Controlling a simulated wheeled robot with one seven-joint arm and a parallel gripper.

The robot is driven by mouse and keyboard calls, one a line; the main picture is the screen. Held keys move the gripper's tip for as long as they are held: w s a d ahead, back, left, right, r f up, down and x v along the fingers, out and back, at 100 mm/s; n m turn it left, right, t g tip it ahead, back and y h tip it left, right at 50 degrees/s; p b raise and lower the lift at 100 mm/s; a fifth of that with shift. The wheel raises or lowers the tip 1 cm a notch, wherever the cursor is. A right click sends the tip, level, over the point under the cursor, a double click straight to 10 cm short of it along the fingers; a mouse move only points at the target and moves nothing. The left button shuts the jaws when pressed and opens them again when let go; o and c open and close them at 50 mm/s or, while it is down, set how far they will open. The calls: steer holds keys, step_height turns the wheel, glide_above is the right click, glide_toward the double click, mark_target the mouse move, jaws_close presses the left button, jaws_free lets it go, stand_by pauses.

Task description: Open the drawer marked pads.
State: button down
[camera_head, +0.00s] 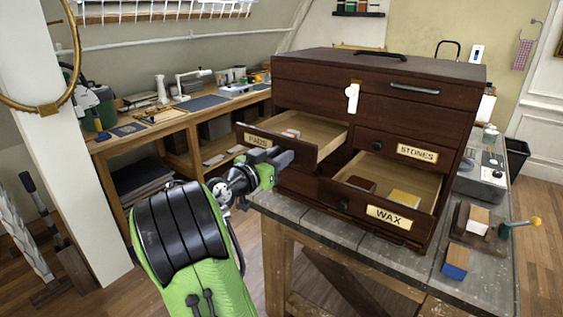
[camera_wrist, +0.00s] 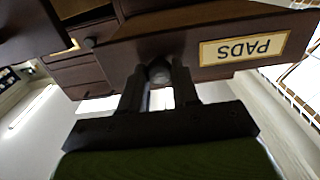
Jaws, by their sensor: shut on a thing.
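The dark wooden tool chest (camera_head: 310,80) stands on a workbench in the head view. Its drawer marked PADS (camera_head: 258,140) is pulled out at the upper left, with a small pale and reddish block (camera_head: 291,133) inside. My gripper (camera_head: 280,157) is at the front of this drawer. In the wrist view the PADS label (camera_wrist: 243,48) shows upside down, and my gripper (camera_wrist: 160,80) is shut on the round drawer knob (camera_wrist: 159,71) between its fingers. In the head view the knob is hidden by the gripper.
The WAX drawer (camera_head: 396,219) is also open at the lower right, with blocks inside. The STONES drawer (camera_head: 417,153) is shut. A side bench (camera_head: 150,134) stands behind at left.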

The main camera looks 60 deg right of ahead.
steer(key=shift+a, duration=0.4)
steer(key=c, duration=0.9)
jaws_free()
steer(key=shift+o, duration=0.2)
steer(key=w+a+b, duration=0.1)
steer(key=w+a, duration=0.1)
steer(key=a, duration=1.3)
steer(key=shift+w+a, duration=0.3)
